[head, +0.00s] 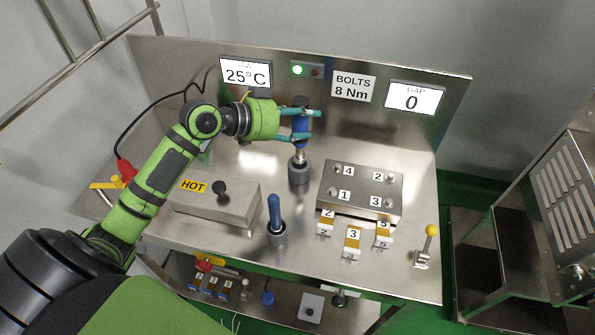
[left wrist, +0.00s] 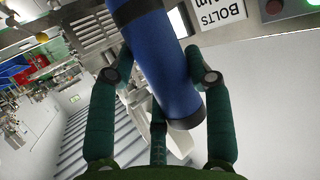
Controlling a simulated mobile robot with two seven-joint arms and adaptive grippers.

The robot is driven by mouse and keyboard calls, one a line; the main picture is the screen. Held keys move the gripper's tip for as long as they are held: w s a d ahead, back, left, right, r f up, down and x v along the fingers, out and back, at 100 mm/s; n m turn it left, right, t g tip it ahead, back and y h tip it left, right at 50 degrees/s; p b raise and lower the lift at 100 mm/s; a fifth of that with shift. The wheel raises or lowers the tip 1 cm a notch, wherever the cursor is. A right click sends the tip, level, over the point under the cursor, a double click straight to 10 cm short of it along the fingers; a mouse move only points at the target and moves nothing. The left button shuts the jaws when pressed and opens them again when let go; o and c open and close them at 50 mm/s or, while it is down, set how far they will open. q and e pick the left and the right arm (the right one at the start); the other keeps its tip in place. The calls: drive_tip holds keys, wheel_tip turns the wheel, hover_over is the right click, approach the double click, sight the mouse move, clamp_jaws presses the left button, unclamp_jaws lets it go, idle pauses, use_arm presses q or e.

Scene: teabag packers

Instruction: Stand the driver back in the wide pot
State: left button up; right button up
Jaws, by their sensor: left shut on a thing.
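The driver (head: 300,130) has a blue handle, a dark top and a metal shank below. My left gripper (head: 316,125) is shut around its blue handle, one finger on each side. The driver is upright over a dark grey pot (head: 299,175) behind the bench's middle. Its shank meets the pot's mouth in the picture; I cannot tell how deep it reaches. In the left wrist view the blue handle (left wrist: 160,60) lies between the fingers. A second grey pot (head: 277,241) nearer the front holds another blue-handled tool (head: 274,207). My right gripper is not in view.
A metal block with numbered bolts (head: 352,208) stands right of the pots, with numbered tags before it. A box marked HOT (head: 205,200) is at left. A yellow-knobbed lever (head: 431,231) is at front right. The back panel (head: 210,75) rises behind the driver.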

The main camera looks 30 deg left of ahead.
sight(300, 144)
use_arm(q)
drive_tip(key=shift+w+a+r, duration=0.25)
drive_tip(key=shift+w+a, duration=0.4)
drive_tip(key=shift+w, duration=0.2)
drive_tip(key=shift+w+f+n+y, duration=0.15)
drive_tip(key=shift+w+n+y, duration=0.1)
drive_tip(key=shift+n+y, duration=0.05)
drive_tip(key=shift+t, duration=0.3)
wheel_tip(300, 144, down, 5)
drive_tip(key=shift+s+d+f+p, duration=0.1)
drive_tip(key=shift+d+p, duration=0.05)
drive_tip(key=shift+p, duration=0.3)
wheel_tip(300, 144, down, 4)
drive_tip(key=shift+r, duration=0.1)
drive_tip(key=shift+f, duration=0.4)
drive_tip(key=o, duration=1.2)
drive_tip(key=shift+o, duration=0.4)
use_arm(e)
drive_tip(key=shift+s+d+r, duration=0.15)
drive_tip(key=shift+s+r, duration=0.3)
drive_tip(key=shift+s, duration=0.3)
